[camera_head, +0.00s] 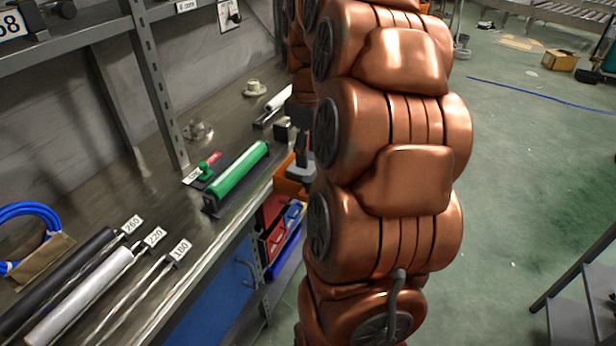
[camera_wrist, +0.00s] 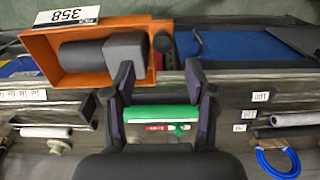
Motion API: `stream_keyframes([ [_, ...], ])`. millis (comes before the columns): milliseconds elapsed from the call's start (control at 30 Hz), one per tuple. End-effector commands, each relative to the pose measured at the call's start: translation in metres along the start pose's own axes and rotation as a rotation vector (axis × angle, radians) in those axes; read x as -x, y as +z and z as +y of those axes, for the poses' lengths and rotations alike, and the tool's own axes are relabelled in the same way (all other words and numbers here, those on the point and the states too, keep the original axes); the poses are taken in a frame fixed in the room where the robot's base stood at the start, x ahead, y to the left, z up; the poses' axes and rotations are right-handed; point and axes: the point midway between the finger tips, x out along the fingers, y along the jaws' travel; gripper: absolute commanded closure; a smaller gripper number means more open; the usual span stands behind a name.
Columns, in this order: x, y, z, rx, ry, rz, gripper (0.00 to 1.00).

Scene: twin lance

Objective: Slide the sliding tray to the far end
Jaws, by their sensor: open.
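An orange open tray (camera_wrist: 50,57) is at the upper left of the wrist view. A dark cylinder (camera_wrist: 85,57) and a grey block (camera_wrist: 125,52) lie in it, and a white 358 label is on its edge. I cannot tell for sure that it is the sliding tray. In the head view an orange part (camera_head: 287,185) shows beside the bench edge, mostly hidden by my arm. My gripper (camera_wrist: 160,78) is open and empty. Its left finger overlaps the tray's right end in the picture; contact cannot be told. A green cylinder (camera_wrist: 161,112) shows between the fingers.
The green cylinder (camera_head: 240,172) sits in a dark holder on the bench (camera_head: 180,215). Rods and tubes (camera_head: 80,297) lie at the front left, beside a blue coil (camera_head: 25,212). Red and blue bins (camera_head: 275,235) are under the bench. Green floor (camera_head: 530,190) at right is open.

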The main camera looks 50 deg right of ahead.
Motion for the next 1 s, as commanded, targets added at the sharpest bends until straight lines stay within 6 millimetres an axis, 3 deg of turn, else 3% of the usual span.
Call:
stream_keyframes([
  [500,-0.059,0.001,-0.002,0.000,-0.005,-0.005,0.45],
  [1000,-0.071,0.000,-0.002,-0.001,-0.002,-0.002,0.46],
])
